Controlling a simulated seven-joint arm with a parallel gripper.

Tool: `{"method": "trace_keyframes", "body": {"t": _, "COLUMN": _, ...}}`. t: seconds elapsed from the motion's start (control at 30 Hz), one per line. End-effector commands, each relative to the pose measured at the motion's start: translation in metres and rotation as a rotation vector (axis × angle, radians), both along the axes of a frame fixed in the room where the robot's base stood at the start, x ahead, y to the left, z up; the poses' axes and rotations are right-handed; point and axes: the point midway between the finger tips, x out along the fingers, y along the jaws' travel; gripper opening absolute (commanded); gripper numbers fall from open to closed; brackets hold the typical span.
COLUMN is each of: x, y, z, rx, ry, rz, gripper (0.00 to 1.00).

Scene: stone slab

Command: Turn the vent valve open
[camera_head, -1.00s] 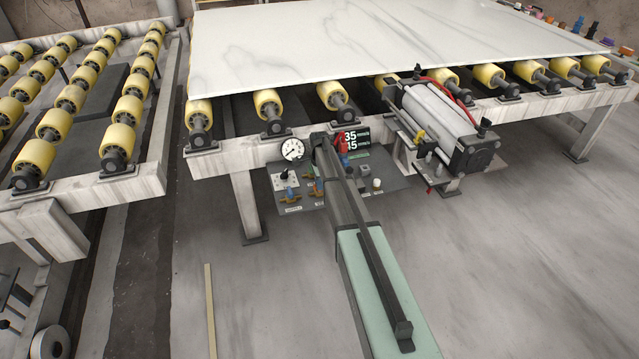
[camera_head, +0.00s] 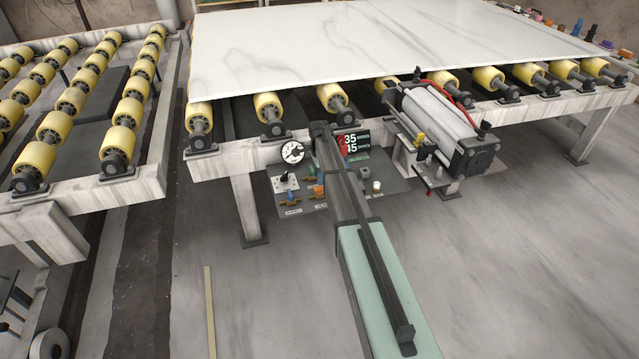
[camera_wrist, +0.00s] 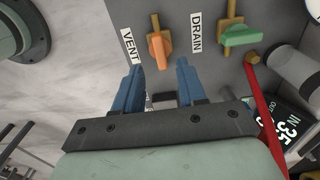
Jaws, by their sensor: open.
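The vent valve (camera_wrist: 160,48) has an orange handle on a brass body, with a white VENT label (camera_wrist: 130,46) on its left in the wrist view. In the head view its orange handle (camera_head: 318,190) shows just left of my arm. My gripper (camera_wrist: 161,76) is open, its two blue fingers apart with nothing held between them. The orange handle lies just beyond the fingertips, about in line with the gap. In the head view my arm hides most of the gripper.
A green-handled valve (camera_wrist: 240,36) with a DRAIN label (camera_wrist: 196,32) sits right of the orange one. A red rod or hose (camera_wrist: 266,110) and a numeric display (camera_wrist: 290,122) are close on the right. A gauge (camera_head: 292,152) and the roller table's frame (camera_head: 235,158) stand behind the panel.

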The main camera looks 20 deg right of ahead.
Motion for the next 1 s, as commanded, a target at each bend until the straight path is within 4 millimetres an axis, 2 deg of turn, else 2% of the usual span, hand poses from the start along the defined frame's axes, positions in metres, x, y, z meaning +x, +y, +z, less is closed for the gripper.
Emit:
{"method": "trace_keyframes", "body": {"t": 0.03, "x": 0.0, "y": 0.0, "z": 0.012, "rx": 0.0, "ry": -0.003, "rz": 0.0, "gripper": 0.4}}
{"method": "trace_keyframes", "body": {"t": 0.2, "x": 0.0, "y": 0.0, "z": 0.044, "rx": 0.0, "ry": -0.002, "rz": 0.0, "gripper": 0.4}}
{"method": "trace_keyframes", "body": {"t": 0.4, "x": 0.0, "y": 0.0, "z": 0.07, "rx": 0.0, "ry": -0.001, "rz": 0.0, "gripper": 0.4}}
{"method": "trace_keyframes", "body": {"t": 0.6, "x": 0.0, "y": 0.0, "z": 0.082, "rx": 0.0, "ry": 0.0, "rz": -0.001, "gripper": 0.4}}
{"method": "trace_keyframes", "body": {"t": 1.0, "x": 0.0, "y": 0.0, "z": 0.083, "rx": 0.0, "ry": 0.0, "rz": 0.0, "gripper": 0.4}}
